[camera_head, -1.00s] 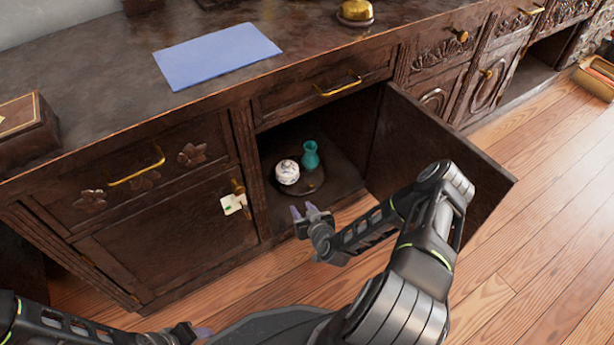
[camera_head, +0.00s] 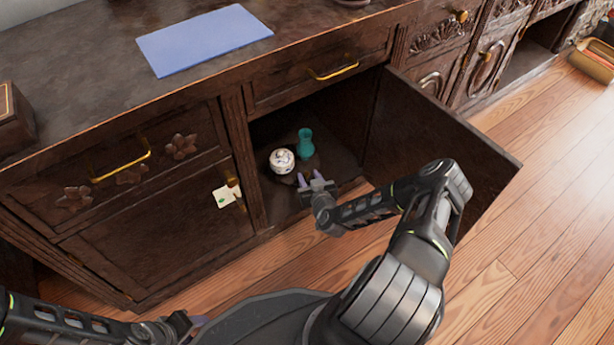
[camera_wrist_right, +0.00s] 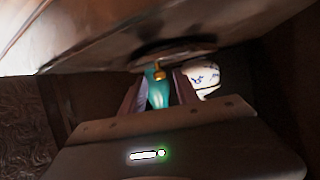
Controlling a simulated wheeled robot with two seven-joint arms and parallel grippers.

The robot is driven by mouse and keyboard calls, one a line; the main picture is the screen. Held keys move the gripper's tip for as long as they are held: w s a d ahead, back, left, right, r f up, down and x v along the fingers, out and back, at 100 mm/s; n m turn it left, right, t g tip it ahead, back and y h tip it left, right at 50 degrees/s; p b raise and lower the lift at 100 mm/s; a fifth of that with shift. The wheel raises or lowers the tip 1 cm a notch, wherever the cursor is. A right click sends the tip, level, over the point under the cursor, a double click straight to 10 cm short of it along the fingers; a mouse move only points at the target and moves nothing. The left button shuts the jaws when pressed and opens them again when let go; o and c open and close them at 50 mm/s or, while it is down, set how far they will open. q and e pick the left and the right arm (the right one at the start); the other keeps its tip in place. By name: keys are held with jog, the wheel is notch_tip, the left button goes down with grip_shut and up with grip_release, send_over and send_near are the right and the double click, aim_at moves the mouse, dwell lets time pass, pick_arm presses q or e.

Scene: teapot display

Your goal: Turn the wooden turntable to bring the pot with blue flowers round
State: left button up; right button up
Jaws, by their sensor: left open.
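The wooden turntable (camera_head: 303,167) is a dark disc on the floor of the open cabinet compartment. A white pot with dark blue marks (camera_head: 282,161) stands on its left, and a teal vase (camera_head: 305,143) stands behind to the right. My right gripper (camera_head: 311,176) is at the turntable's front edge, its two fingers apart. The right wrist view looks upside down: the turntable (camera_wrist_right: 180,52), a small golden knob (camera_wrist_right: 158,74), the vase (camera_wrist_right: 157,92) and the pot (camera_wrist_right: 204,78) show beyond the fingers. Contact cannot be told. My left gripper (camera_head: 198,321) is open and empty, low in the head view.
A closed door with a white tag (camera_head: 224,196) is at left. A blue sheet (camera_head: 204,40) lies on the cabinet top.

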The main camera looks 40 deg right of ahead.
jog(key=shift+b+x, duration=0.45)
jog(key=shift+x, duration=0.95)
grip_shut()
dwell(0.4)
